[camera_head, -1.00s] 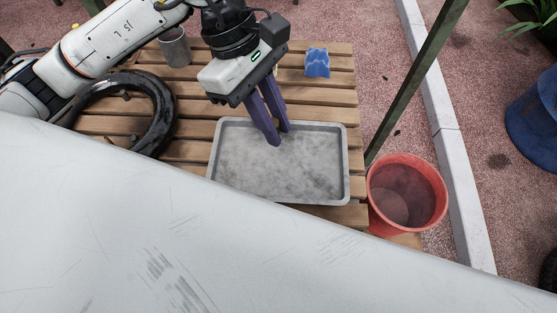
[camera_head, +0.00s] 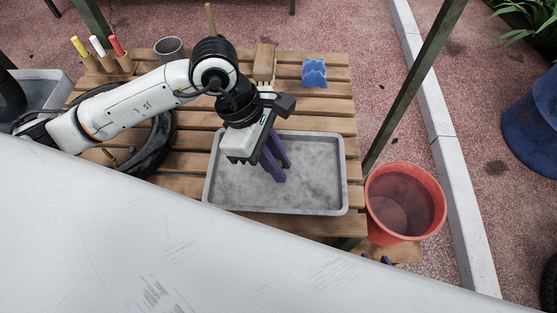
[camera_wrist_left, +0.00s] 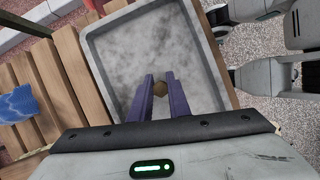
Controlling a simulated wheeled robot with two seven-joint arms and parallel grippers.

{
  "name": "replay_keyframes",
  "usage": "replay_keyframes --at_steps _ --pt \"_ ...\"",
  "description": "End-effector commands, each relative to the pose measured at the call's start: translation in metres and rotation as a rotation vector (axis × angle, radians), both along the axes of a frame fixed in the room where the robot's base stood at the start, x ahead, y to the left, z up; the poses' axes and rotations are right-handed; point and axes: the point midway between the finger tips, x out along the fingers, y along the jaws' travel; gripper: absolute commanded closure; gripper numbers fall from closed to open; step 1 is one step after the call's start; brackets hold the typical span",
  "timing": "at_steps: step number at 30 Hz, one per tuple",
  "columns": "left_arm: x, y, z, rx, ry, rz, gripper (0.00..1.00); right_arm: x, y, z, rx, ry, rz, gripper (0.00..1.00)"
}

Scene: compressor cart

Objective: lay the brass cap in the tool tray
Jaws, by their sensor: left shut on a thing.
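The brass cap (camera_wrist_left: 160,88) shows as a small brownish piece between the purple fingertips in the left wrist view. My left gripper (camera_head: 278,176) is shut on it, over the inside of the grey tool tray (camera_head: 318,205). The fingers point down, and I cannot tell whether the cap touches the tray floor. In the head view the fingers hide the cap. The tray also shows in the left wrist view (camera_wrist_left: 118,50), otherwise empty. Two purple fingertips of my right gripper (camera_head: 376,258) show apart at the bottom of the head view; the rest is hidden.
The tray lies on a slatted wooden table (camera_head: 190,185). A black ring (camera_head: 160,140), a grey cup (camera_head: 168,48), a holder with coloured markers (camera_head: 105,66), a wooden-headed brush (camera_head: 264,62) and a blue wavy block (camera_head: 314,72) stand around. A red bucket (camera_head: 405,200) is right of the table.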

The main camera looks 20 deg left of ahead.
Motion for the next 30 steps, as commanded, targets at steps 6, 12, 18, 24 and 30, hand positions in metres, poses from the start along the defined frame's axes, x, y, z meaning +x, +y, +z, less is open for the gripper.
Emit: replay_keyframes --at_steps 6,12,18,24,30 --pt "0.001 0.0 -0.001 0.0 -0.003 -0.001 1.0 -0.001 -0.001 -0.001 0.0 0.002 -0.001 0.69" --pt "0.001 0.0 -0.004 0.0 -0.002 0.0 0.77 -0.001 -0.001 -0.006 -0.002 0.005 0.0 0.69" --pt "0.001 0.0 -0.004 0.0 -0.001 -0.001 0.65 0.0 -0.001 -0.004 -0.002 0.002 0.0 0.69" --pt "0.001 0.0 -0.002 0.0 -0.002 0.0 0.65 0.001 0.0 -0.001 -0.001 -0.001 0.0 0.69" --pt "0.002 0.009 0.019 0.001 -0.007 0.001 0.65 0.001 0.0 0.001 0.0 -0.003 -0.001 0.69"
